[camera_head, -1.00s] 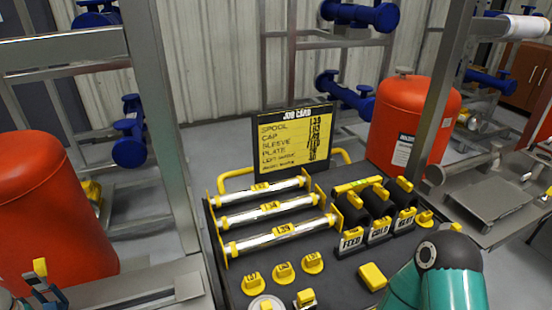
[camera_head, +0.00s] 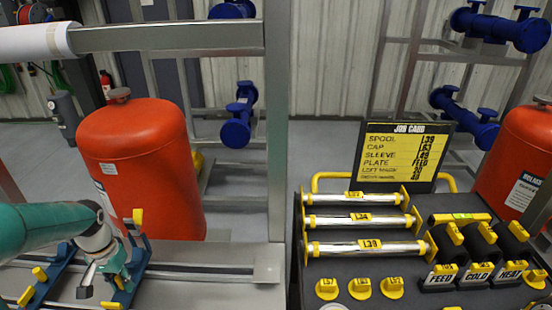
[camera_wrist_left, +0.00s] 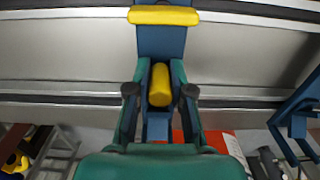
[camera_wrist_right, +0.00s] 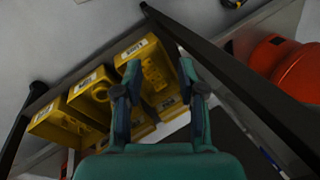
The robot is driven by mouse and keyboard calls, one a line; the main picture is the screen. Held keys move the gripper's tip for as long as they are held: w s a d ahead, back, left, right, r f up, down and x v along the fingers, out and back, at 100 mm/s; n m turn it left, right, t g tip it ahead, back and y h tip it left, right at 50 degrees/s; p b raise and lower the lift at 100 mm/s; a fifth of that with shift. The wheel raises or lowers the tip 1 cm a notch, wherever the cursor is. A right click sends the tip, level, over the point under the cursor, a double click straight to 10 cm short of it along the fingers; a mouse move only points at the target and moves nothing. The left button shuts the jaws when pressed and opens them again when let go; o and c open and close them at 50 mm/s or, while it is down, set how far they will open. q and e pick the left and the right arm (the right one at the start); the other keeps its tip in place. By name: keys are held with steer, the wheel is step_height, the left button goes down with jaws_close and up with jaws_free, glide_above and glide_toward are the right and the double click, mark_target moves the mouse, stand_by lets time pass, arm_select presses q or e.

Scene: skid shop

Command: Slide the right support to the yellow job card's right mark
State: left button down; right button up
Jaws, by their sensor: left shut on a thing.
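The right support (camera_head: 134,264) is a blue bracket with yellow parts, standing on the grey rail at lower left in the head view. My left gripper (camera_head: 118,276) is at it. In the left wrist view its fingers (camera_wrist_left: 159,98) close around the yellow knob of that blue support (camera_wrist_left: 163,40). The left support (camera_head: 48,284), also blue and yellow, stands apart to its left. The yellow job card (camera_head: 404,154) stands at right; its last lines, for the marks, are too blurred to read surely. My right gripper (camera_wrist_right: 160,90) shows only in its wrist view, open and empty.
The rail bench (camera_head: 215,266) is bare right of the supports. A red tank (camera_head: 145,165) stands behind it, a steel post (camera_head: 277,130) beside it. The dark cart (camera_head: 345,270) holds spools, caps and sleeves. Yellow bins (camera_wrist_right: 95,95) lie beyond my right gripper.

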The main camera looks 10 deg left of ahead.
arm_select(q)
steer(key=shift+a+r, duration=0.1)
steer(key=shift+a, duration=0.15)
steer(key=shift+s+a+p, duration=0.15)
steer(key=shift+s+a, duration=0.05)
steer(key=shift+a, duration=0.5)
steer(key=shift+s+a+p, duration=0.15)
steer(key=shift+a, duration=0.5)
steer(key=c, duration=1)
jaws_free()
steer(key=shift+c, duration=0.2)
step_height(320, 180, up, 7)
steer(key=p, duration=0.5)
